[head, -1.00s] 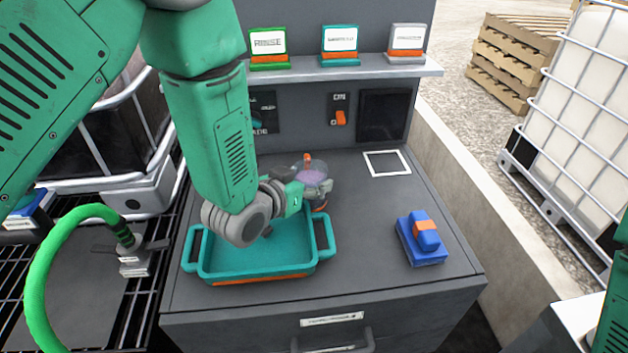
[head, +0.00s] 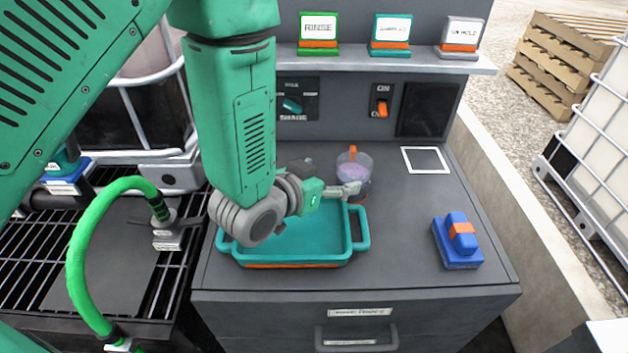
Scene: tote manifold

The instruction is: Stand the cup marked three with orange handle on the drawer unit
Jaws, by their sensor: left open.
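A clear cup (head: 354,170) with purplish contents and an orange part at its top stands on the grey top of the drawer unit (head: 420,255), just behind the teal tray. I cannot read any mark on it, and its lower part is partly hidden by my gripper. My left gripper (head: 357,189) is open, its fingers low at the near side of the cup. I cannot tell whether they touch it. My right gripper is not in view.
A teal tray (head: 362,243) with handles lies under my left forearm. A blue block with an orange band (head: 459,242) sits at the right. A white square outline (head: 425,149) marks the back right. A shelf (head: 400,62) with three signs runs along the back. The top between is clear.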

